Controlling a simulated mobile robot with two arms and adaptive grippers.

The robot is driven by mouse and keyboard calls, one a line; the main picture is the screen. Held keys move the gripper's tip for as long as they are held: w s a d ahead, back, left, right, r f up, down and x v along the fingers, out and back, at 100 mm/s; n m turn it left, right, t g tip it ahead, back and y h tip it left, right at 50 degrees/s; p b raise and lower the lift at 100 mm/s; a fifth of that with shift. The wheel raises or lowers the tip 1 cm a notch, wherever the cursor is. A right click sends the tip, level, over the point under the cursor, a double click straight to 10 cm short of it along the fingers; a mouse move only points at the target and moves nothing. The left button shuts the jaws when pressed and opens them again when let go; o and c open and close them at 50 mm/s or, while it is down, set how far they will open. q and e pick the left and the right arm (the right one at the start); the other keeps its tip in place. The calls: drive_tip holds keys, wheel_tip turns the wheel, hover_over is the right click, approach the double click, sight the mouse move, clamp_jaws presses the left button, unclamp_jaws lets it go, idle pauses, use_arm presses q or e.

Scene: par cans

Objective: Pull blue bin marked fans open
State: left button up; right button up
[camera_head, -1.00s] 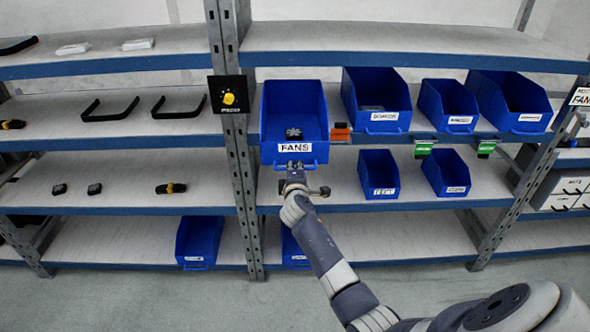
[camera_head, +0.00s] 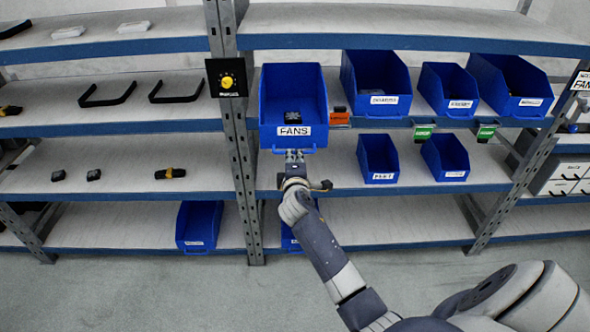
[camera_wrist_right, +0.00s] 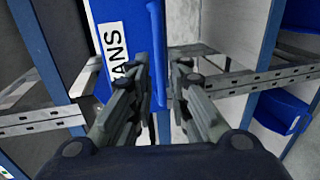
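The blue bin marked FANS (camera_head: 267,105) sits on the middle shelf in the head view, its front hanging past the shelf edge. A small black fan (camera_head: 292,118) lies inside it. The bin has a blue handle (camera_head: 293,150) below its white label (camera_head: 294,131). My right gripper (camera_head: 294,156) is at that handle from below. In the right wrist view, its fingers (camera_wrist_right: 161,72) are apart, with the blue handle (camera_wrist_right: 157,50) between them and gaps showing beside it. My left gripper is not in view.
Other blue bins (camera_head: 376,84) are farther right. The floor in front is clear.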

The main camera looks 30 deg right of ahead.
drive_tip(key=v, duration=0.7)
drive_tip(key=shift+w, duration=0.1)
drive_tip(key=s+a+f+m+g+y+b, duration=0.1)
drive_tip(key=s+a+f+g+y, duration=0.3)
drive_tip(key=f, duration=0.9)
drive_tip(key=s+a+f+m, duration=0.15)
drive_tip(key=s+f, duration=0.35)
drive_tip(key=f, duration=0.7)
drive_tip(key=s+a+f+g+y+b, duration=0.15)
drive_tip(key=s+a+f, duration=0.3)
drive_tip(key=f, duration=0.85)
drive_tip(key=s+a+f+m+g, duration=0.1)
drive_tip(key=s+f+m+g, duration=0.1)
drive_tip(key=s+f, duration=0.5)
drive_tip(key=s+a+f+m+g+y, duration=0.1)
drive_tip(key=s+f, duration=0.6)
drive_tip(key=s, duration=1.1)
drive_tip(key=s+a+f+m+g+y+b, duration=0.1)
drive_tip(key=s+f+m+g, duration=0.3)
drive_tip(key=s, duration=0.9)
wheel_tip(320, 180, down, 3)
drive_tip(key=shift+s+f, duration=0.2)
